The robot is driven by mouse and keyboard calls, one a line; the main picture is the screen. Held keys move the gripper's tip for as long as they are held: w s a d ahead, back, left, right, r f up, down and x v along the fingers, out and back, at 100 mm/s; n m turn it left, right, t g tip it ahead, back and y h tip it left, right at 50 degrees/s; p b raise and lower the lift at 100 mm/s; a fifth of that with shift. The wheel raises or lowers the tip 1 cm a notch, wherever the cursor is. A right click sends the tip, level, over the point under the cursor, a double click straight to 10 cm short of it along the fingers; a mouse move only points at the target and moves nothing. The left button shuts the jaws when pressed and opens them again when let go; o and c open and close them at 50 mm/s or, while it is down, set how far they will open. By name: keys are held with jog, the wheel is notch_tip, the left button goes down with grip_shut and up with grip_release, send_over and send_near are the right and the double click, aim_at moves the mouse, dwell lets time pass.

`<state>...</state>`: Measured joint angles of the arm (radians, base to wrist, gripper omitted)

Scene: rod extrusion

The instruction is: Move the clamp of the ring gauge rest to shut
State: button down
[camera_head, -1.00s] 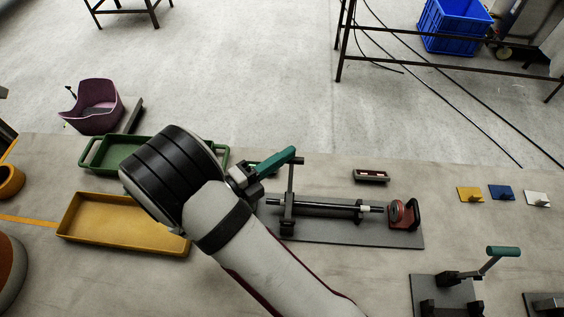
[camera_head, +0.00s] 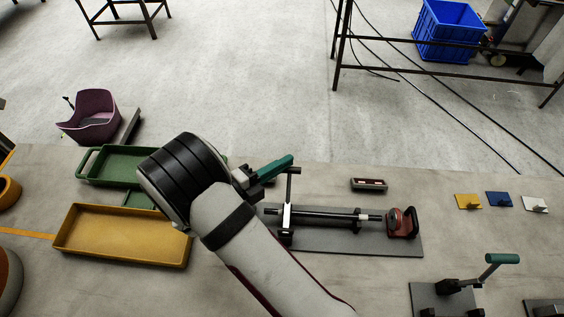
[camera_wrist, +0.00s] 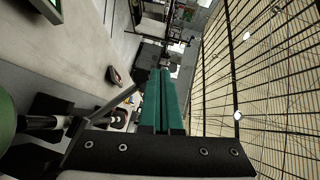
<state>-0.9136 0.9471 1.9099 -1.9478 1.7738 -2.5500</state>
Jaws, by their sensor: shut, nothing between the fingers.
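A grey base plate (camera_head: 345,243) carries a dark horizontal rod (camera_head: 330,214), a red ring (camera_head: 401,222) at its right end and a clamp at its left. The clamp's lever (camera_head: 289,190) stands roughly upright; its top is partly covered by my gripper (camera_head: 289,160). My teal fingers are shut together and empty, pointing right beside the lever top; I cannot tell whether they touch it. In the wrist view the shut fingers (camera_wrist: 162,74) show with the lever (camera_wrist: 103,112) to their left. A second clamp with a teal handle (camera_head: 502,258) stands at the lower right.
A yellow tray (camera_head: 120,262) and a green tray (camera_head: 85,165) lie left of my arm. A small dark box (camera_head: 369,185) lies behind the plate. Yellow (camera_head: 467,202), blue (camera_head: 498,199) and white (camera_head: 534,204) pieces lie at the right. The bench between these and the plate is clear.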

jog(key=s+a+r, duration=0.3)
jog(key=a+r, duration=0.4)
jog(key=r, duration=0.3)
jog(key=shift+s+r, duration=0.25)
jog(key=shift+r, duration=0.05)
